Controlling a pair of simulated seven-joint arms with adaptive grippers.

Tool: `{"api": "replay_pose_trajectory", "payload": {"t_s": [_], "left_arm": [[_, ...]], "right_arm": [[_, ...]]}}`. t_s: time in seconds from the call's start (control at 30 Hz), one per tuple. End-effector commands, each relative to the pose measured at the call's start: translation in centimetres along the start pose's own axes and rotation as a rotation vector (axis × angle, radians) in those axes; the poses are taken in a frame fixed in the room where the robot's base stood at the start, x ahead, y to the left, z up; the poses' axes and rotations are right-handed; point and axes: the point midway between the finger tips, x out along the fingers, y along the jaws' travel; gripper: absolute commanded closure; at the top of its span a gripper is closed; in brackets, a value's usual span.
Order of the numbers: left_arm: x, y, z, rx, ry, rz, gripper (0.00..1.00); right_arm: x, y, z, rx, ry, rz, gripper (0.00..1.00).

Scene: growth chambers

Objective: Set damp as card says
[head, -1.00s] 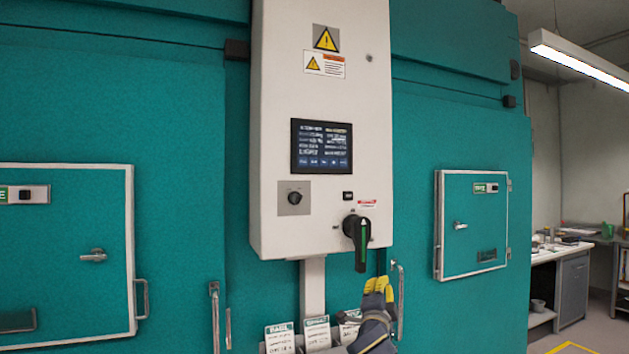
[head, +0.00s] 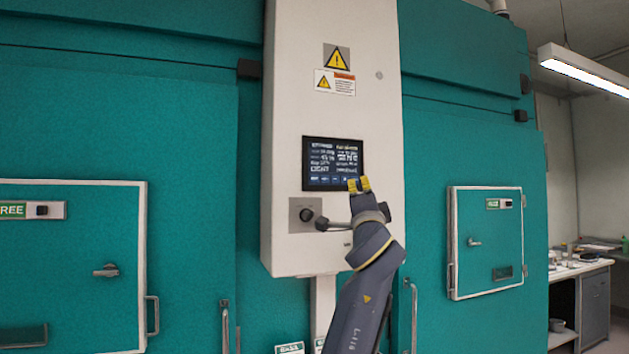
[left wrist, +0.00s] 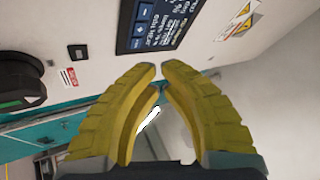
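The control panel's dark touch screen (head: 333,163) shows rows of white text too small to read surely, with a row of blue buttons along its bottom. My left gripper (head: 358,185) has its yellow fingertips in front of the screen's lower right edge; I cannot tell whether they touch it. In the left wrist view the fingertips (left wrist: 159,70) come together with nothing between them, and part of the screen (left wrist: 155,22) lies beyond. The tops of cards (head: 290,348) show at the bottom edge, mostly cut off. My right gripper is out of view.
A small knob (head: 306,214) sits below the screen. Teal chamber doors (head: 70,270) flank the white cabinet (head: 290,100).

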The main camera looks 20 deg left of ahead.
Motion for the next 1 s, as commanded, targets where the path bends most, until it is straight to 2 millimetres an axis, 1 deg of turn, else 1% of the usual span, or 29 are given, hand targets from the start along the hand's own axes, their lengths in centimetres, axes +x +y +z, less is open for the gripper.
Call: {"api": "replay_pose_trajectory", "payload": {"t_s": [0.03,0.1,0.2,0.3,0.43,0.77,0.87,1.0], "left_arm": [[0.0,-1.3,-0.1,0.003,-0.008,-0.011,1.0],[0.0,-2.6,-0.2,0.009,-0.02,-0.022,1.0],[-0.1,-3.9,-0.2,0.015,-0.034,-0.033,1.0],[-0.1,-4.7,-0.2,0.018,-0.042,-0.039,1.0],[-0.1,-5.1,-0.1,0.021,-0.048,-0.042,1.0],[-0.1,-5.1,-0.1,0.02,-0.048,-0.042,1.0],[0.1,-5.0,0.0,0.021,-0.048,-0.042,1.0],[0.8,-4.7,0.4,0.022,-0.048,-0.042,1.0]], "right_arm": [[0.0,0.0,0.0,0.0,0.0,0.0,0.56],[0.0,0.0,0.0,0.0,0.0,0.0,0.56],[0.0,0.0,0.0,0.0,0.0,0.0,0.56],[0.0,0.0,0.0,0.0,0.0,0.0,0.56],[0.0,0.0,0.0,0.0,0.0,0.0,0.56],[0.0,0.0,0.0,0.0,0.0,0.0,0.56],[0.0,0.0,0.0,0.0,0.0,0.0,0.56],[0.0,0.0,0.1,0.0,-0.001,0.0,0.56]]}}
